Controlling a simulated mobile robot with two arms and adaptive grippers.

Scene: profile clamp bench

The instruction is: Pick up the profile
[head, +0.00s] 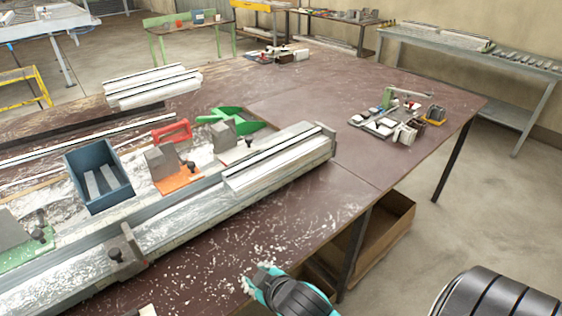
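A whitish long profile (275,158) with a dark groove lies along the right end of the grey clamp rail (180,228) on the brown bench. More pale profiles (150,84) lie stacked at the back left of the bench; I cannot tell which one the task means. My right gripper (256,280), teal and black, is partly visible at the bottom centre, near the bench's front edge and apart from the profiles. Its fingers are not clear enough to show whether it is open or shut. My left gripper cannot be made out.
A blue bin (98,178), an orange-based clamp block (176,172) and a green-based block (226,132) stand behind the rail. Small parts (395,118) lie at the bench's right.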

